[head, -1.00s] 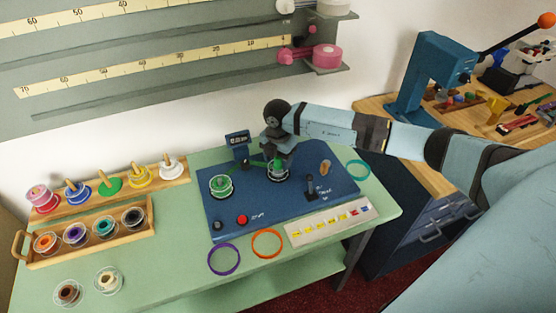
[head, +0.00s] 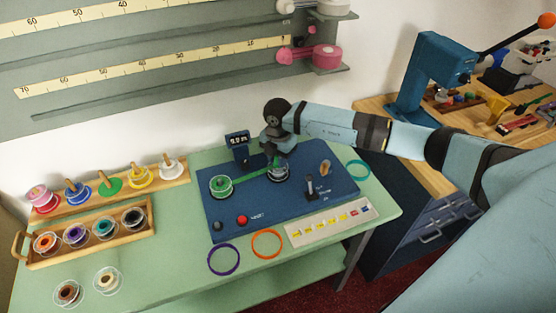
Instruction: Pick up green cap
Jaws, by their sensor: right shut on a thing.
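My right gripper (head: 274,151) is over the blue machine board (head: 265,203), pointing down above the clear spool (head: 280,174) at its back. It is shut on a small green thing just above that spool, which I take to be the green cap (head: 276,161); it is tiny and partly hidden by the fingers. A green ribbon (head: 255,163) runs between the green spool (head: 221,186) on the left of the board and the spool under my gripper. My left gripper is not in view.
A small display (head: 237,140) stands just left of my gripper. A black lever (head: 310,188) stands to the right. A purple ring (head: 223,259) and an orange ring (head: 267,243) lie in front. A wooden spool tray (head: 90,254) is at left.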

